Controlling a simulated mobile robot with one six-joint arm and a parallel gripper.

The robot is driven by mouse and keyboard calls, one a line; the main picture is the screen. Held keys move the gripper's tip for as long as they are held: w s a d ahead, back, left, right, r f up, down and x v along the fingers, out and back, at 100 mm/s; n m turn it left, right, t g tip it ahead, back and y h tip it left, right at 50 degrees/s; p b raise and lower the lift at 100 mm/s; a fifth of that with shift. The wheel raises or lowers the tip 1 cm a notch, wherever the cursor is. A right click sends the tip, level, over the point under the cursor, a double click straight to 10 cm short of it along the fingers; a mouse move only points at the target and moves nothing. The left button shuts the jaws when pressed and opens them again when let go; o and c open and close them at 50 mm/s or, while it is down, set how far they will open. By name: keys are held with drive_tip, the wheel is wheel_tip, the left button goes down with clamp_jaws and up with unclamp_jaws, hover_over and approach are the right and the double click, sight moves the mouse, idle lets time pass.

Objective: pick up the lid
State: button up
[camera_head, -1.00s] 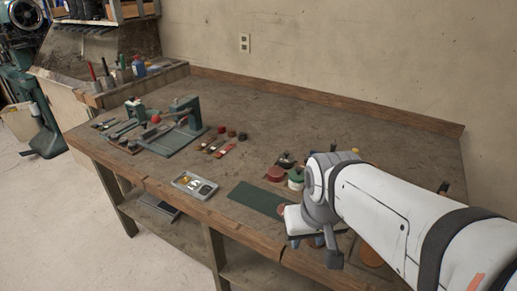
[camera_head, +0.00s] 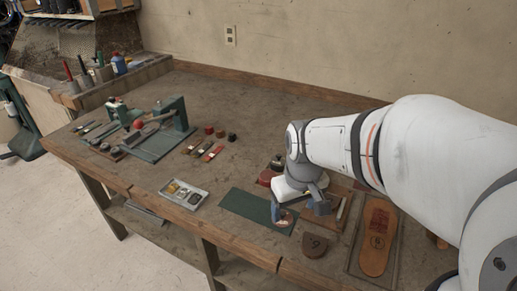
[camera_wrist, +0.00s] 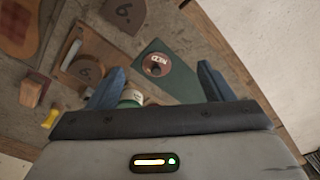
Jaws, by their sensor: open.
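A round, dark red-brown disc with a pale label, which looks like the lid (camera_wrist: 157,64), lies flat at the end of a green mat (camera_wrist: 181,88). In the head view the lid (camera_head: 285,217) shows partly beside a finger, on the right end of the mat (camera_head: 245,206). My gripper (camera_head: 299,207) is above that end of the bench, pointing down. In the wrist view my gripper (camera_wrist: 163,82) is open and empty, its blue fingers apart, with the lid showing between and beyond them. I cannot tell its exact height above the lid.
A green-and-white jar (camera_wrist: 131,97) stands near the left finger, partly hidden by my gripper. A brown numbered piece (camera_head: 314,246) and a sole-shaped board (camera_head: 376,238) lie to the right. A metal tray (camera_head: 184,193) lies left of the mat. The bench's front edge is close.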

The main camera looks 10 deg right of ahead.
sight(283, 213)
drive_tip(key=shift+o, duration=0.6)
drive_tip(key=w+f+n+g+p, duration=0.1)
drive_tip(key=w+f+n+p, duration=0.1)
drive_tip(key=w, duration=0.5)
drive_tip(key=shift+f+n, duration=0.6)
drive_tip(key=shift+f, duration=0.35)
drive_tip(key=shift+w+f, duration=0.25)
drive_tip(key=shift+w, duration=0.05)
drive_tip(key=f, duration=0.5)
drive_tip(key=f+p, duration=0.1)
drive_tip(key=f, duration=0.2)
drive_tip(key=shift+w, duration=0.35)
drive_tip(key=shift+c, duration=0.2)
drive_tip(key=c, duration=1)
drive_tip(key=shift+c, duration=0.2)
drive_tip(key=shift+r, duration=0.15)
